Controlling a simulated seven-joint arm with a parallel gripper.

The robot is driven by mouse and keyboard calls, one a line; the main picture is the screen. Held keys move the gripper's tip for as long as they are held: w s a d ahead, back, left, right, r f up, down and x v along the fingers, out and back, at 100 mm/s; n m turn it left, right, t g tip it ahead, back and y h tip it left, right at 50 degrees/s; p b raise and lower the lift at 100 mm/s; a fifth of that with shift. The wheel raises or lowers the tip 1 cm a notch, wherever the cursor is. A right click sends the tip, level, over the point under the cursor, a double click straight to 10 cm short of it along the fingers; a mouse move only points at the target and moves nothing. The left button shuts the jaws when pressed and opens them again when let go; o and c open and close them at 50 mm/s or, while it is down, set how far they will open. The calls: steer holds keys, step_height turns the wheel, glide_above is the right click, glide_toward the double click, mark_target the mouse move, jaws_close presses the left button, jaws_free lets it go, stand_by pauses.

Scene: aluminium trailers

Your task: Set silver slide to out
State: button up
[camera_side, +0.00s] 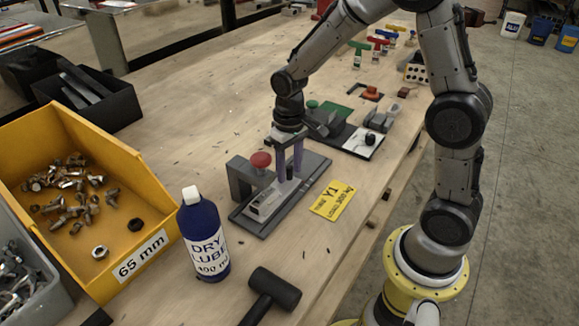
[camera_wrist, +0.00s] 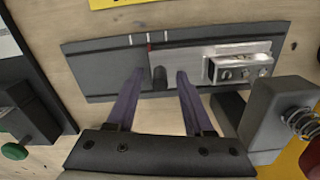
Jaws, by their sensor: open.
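The silver slide (camera_side: 267,203) lies on a dark grey base plate (camera_side: 313,168) on the bench. In the wrist view the slide (camera_wrist: 196,70) covers the right part of the plate (camera_wrist: 98,70), with a bolted block at its right. A dark upright post (camera_wrist: 159,78) stands at the slide's left end. A red mark and white lines show on the plate near it. My gripper (camera_side: 290,176) points down over the plate with purple fingers. In the wrist view my gripper (camera_wrist: 160,79) is open, one finger on each side of the post; contact cannot be told.
A grey bracket (camera_side: 240,180) with a red knob (camera_side: 261,160) stands beside the plate. A yellow tag (camera_side: 333,200) lies at its right. Another fixture (camera_side: 365,142) sits behind.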

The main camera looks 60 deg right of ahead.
jaws_close()
stand_by(1.4)
